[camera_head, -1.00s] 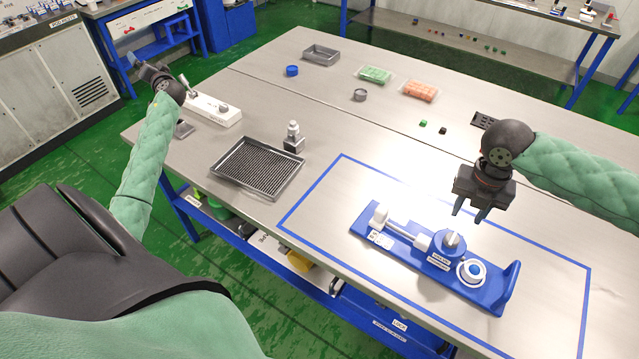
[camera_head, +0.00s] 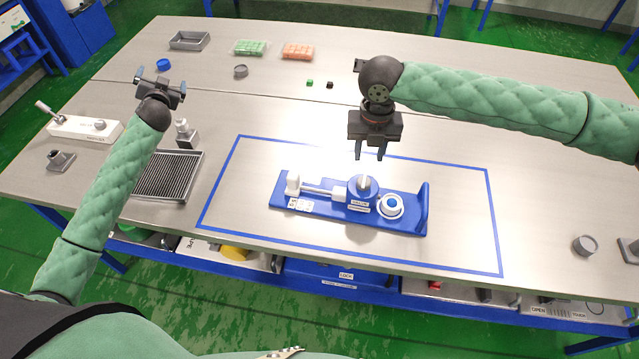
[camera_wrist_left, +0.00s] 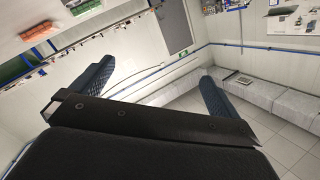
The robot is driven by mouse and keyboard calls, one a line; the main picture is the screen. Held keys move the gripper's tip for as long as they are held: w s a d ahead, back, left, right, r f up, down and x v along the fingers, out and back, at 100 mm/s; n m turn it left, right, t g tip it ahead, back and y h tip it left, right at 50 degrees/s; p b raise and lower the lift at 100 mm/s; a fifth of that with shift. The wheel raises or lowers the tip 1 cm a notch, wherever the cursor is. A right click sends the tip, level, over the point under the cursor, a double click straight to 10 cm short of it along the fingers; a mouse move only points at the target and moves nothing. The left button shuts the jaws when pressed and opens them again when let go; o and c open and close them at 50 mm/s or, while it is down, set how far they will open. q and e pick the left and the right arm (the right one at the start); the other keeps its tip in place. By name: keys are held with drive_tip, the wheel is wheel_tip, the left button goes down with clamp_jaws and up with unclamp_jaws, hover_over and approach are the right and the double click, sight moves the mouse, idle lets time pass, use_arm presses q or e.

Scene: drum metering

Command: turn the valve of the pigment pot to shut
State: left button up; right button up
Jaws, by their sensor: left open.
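A blue fixture (camera_head: 330,213) lies inside the blue taped rectangle on the table. On it stands a blue labelled pot (camera_head: 361,196) with a pale pointed top. To its right is a white ring with a blue centre (camera_head: 391,206). A white rod (camera_head: 318,190) runs left from the pot to a white block (camera_head: 293,184). I cannot tell which way a valve is turned. My right gripper (camera_head: 370,155) points down above and behind the pot, open and empty. My left gripper (camera_head: 160,82) is raised at the left, open and empty, far from the fixture. Its spread fingers show in the left wrist view (camera_wrist_left: 150,85).
A ribbed tray (camera_head: 199,160) and a grey-white bottle-like object (camera_head: 185,133) stand left of the tape. A white box with a lever (camera_head: 85,128) is further left. Small containers line the back. A grey round cup (camera_head: 584,245) stands at the right. The tape area beside the fixture is clear.

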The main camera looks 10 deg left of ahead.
use_arm(q)
drive_tip(key=d+f+m+h, duration=0.25)
drive_tip(key=d+h, duration=0.35)
drive_tip(key=d, duration=1.4)
drive_tip(key=m+g+h, duration=0.3)
drive_tip(key=g+h, duration=0.1)
drive_tip(key=h, duration=0.6)
hover_over(359, 196)
drive_tip(key=w+a, duration=0.4)
drive_tip(key=a, duration=0.5)
wheel_tip(359, 196, down, 5)
drive_tip(key=s+d+f, duration=0.1)
drive_tip(key=s+f, duration=0.1)
drive_tip(key=s+d+f+m+g, duration=0.1)
drive_tip(key=f, duration=0.1)
drive_tip(key=s+d+f+g, duration=0.1)
drive_tip(key=s+f, duration=0.1)
drive_tip(key=shift+s+d+m+h, duration=0.25)
drive_tip(key=shift+s+d+h, duration=0.05)
drive_tip(key=shift+d+h, duration=0.1)
drive_tip(key=shift+s+d+f, duration=0.1)
drive_tip(key=shift+f, duration=0.45)
drive_tip(key=shift+x, duration=3.8)
drive_tip(key=shift+s+f, duration=0.1)
